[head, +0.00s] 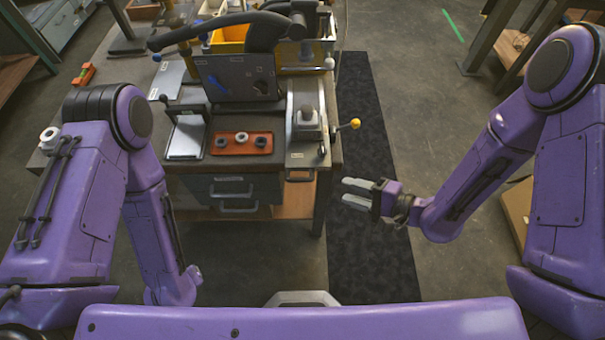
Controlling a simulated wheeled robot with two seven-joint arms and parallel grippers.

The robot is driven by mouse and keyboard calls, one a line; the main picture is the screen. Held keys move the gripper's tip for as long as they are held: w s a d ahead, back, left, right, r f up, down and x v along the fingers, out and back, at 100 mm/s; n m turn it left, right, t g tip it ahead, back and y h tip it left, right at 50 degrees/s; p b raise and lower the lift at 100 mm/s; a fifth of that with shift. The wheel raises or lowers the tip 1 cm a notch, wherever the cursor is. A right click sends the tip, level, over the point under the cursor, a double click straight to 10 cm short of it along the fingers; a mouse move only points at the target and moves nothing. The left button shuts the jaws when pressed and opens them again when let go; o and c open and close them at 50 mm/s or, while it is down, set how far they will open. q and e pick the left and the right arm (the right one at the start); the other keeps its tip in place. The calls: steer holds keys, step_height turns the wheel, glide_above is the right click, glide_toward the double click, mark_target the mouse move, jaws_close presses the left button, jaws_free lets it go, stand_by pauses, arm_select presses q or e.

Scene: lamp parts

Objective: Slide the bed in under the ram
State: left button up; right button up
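A grey block-like carriage (307,120), which looks like the bed, sits on a narrow pale slide (305,90) along the bench's right edge. A lever with a yellow ball (355,123) sticks out to its right. A dark upright head (298,28) at the slide's far end may be the ram; its underside is hard to make out. The carriage is nearer me than this head. My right gripper (357,192) is open and empty, right of the bench and nearer me than the yellow ball. My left forearm hangs down at lower left; its gripper is hidden.
The bench (185,185) also holds an orange tray (222,144) with several small round parts, a dark upright panel (240,78), a tilted plate (186,138) and a yellow bin (232,35). A dark floor mat (370,110) right of the bench is clear.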

mark_target(311, 181)
step_height(311, 181, up, 5)
steer(key=s+a+g+y, duration=0.1)
steer(key=a+g+y, duration=0.1)
steer(key=g+y, duration=0.1)
steer(key=p+x, duration=0.2)
steer(key=x, duration=0.8)
steer(key=shift+w+a+f, duration=0.1)
steer(key=shift+w+a, duration=0.05)
steer(key=shift+a, duration=0.05)
jaws_close()
